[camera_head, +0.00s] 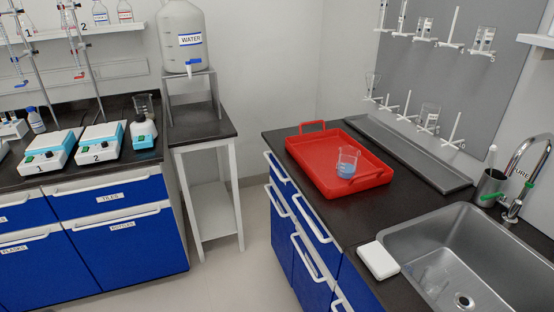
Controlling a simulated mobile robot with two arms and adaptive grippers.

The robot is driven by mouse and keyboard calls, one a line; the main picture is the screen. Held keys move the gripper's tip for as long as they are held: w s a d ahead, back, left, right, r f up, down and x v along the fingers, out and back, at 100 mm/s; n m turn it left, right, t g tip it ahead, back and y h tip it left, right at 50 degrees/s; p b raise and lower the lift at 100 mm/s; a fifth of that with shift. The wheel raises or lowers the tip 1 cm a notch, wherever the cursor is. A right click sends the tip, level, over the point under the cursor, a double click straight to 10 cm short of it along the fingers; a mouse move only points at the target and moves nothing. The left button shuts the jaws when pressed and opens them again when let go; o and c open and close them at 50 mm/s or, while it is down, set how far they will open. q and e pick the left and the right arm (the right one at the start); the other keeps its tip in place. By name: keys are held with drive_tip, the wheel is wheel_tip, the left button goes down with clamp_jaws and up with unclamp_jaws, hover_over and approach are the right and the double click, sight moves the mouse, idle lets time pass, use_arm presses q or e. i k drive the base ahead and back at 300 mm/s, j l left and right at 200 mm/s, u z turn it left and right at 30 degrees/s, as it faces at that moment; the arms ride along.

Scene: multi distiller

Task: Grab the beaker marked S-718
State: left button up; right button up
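A clear beaker (347,162) with blue liquid in it stands upright in the red tray (308,177), toward the tray's right side. No marking can be read on it from here, so I cannot tell whether it is S-718. Neither of my grippers is in view.
The red tray lies on the dark counter (418,202), left of a steel sink (478,262) with a tap (524,165). A white block (377,260) lies by the sink. A water carboy (184,36) stands on a raised stand. Open floor (231,278) lies between the benches.

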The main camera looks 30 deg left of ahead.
sight(348, 157)
drive_tip(key=u, duration=0.5)
drive_tip(key=z, duration=0.3)
drive_tip(key=i+j+z, duration=0.25)
drive_tip(key=j+z, duration=0.25)
drive_tip(key=j, duration=0.25)
drive_tip(key=j+z, duration=0.25)
drive_tip(key=j, duration=0.15)
drive_tip(key=i, duration=0.05)
